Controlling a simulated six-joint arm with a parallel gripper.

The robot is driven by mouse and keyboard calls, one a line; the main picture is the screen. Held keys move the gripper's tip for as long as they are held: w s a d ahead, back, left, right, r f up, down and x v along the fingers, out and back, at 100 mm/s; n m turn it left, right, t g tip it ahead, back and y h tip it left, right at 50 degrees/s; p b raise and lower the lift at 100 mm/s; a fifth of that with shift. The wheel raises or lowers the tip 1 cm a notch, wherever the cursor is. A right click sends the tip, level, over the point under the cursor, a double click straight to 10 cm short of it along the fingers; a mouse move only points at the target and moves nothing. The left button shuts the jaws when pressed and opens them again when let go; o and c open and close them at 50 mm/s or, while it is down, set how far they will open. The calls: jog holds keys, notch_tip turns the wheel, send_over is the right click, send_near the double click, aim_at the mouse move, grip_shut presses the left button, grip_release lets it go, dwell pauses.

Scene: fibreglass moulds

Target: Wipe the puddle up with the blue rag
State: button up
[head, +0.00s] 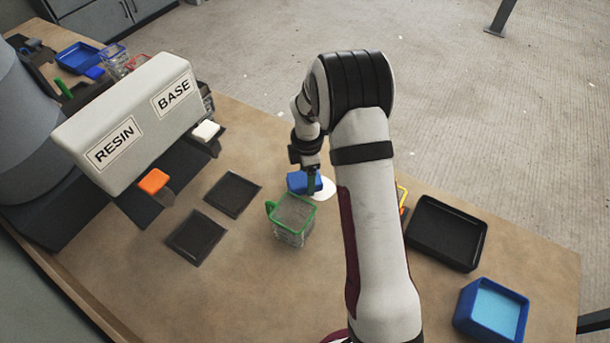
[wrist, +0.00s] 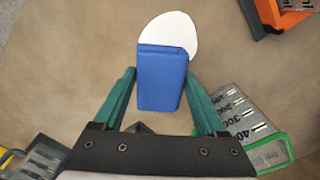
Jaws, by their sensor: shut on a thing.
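The blue rag (head: 299,182) is a block-like blue piece held in my gripper (head: 312,182) over the bench. In the wrist view the rag (wrist: 161,85) sits between the two green fingers of my gripper (wrist: 160,78), which are shut on it. The puddle (head: 325,189) is a flat white patch on the tan bench top, partly covered by the rag in the head view. In the wrist view the puddle (wrist: 172,30) shows beyond and beside the rag's far end. I cannot tell whether the rag touches it.
A green-rimmed measuring jug (head: 292,217) stands close in front of the rag. A black tray (head: 447,232) and a blue container (head: 491,310) are at the right. The RESIN/BASE dispenser (head: 130,120) and two dark mats (head: 232,194) are left. A yellow-edged item (head: 402,194) is partly behind my arm.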

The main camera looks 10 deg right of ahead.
jog(key=shift+s+d, duration=0.7)
jog(key=shift+d, duration=0.4)
jog(key=shift+s+d, duration=0.7)
jog(key=shift+d, duration=0.35)
jog(key=shift+s+d, duration=0.7)
jog(key=shift+d, duration=0.4)
jog(key=shift+w+a, duration=3.25)
jog(key=shift+a, duration=0.1)
jog(key=shift+s+d, duration=0.85)
jog(key=shift+d, duration=0.45)
jog(key=shift+s+d, duration=0.8)
jog(key=shift+d, duration=0.55)
jog(key=shift+s+d, duration=0.85)
jog(key=shift+d, duration=0.45)
jog(key=shift+w+a, duration=3.15)
notch_tip(320, 180, up, 6)
jog(key=shift+r, duration=0.25)
